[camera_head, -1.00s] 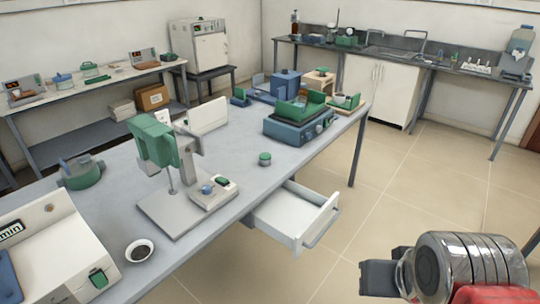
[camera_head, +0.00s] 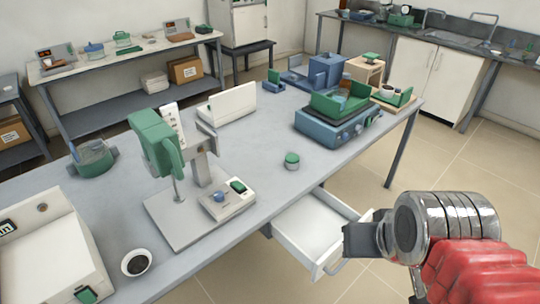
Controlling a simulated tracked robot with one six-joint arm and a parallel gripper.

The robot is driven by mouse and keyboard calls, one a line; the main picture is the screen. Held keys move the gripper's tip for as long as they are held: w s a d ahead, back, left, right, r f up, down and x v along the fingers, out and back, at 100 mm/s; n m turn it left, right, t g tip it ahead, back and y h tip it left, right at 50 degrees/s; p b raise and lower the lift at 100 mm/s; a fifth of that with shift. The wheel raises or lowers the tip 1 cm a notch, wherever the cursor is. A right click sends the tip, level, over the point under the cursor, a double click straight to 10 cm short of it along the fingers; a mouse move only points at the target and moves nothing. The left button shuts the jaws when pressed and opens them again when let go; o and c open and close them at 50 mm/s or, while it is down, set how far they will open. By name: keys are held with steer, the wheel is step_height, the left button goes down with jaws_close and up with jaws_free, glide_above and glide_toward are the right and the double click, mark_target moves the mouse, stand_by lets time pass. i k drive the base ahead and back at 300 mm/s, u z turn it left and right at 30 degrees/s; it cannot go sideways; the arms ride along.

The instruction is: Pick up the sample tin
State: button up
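A small round tin with a green lid (camera_head: 292,160), which I take to be the sample tin, stands upright on the grey table (camera_head: 262,185). It is right of the green and grey stand instrument and in front of the blue and green device. My gripper (camera_head: 358,241) is at the lower right, in front of the open drawer in the picture and well apart from the tin. I see it from the side and cannot tell whether its fingers are open or shut. Nothing shows in it.
An open white drawer (camera_head: 318,228) juts out under the table's right edge. The stand instrument (camera_head: 160,150), a blue and green device (camera_head: 338,124) and a small bowl with dark contents (camera_head: 136,263) stand on the table. The tabletop around the tin is clear.

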mark_target(292, 160)
steer(key=u, duration=0.65)
steer(key=i, duration=1.15)
steer(key=u, duration=0.2)
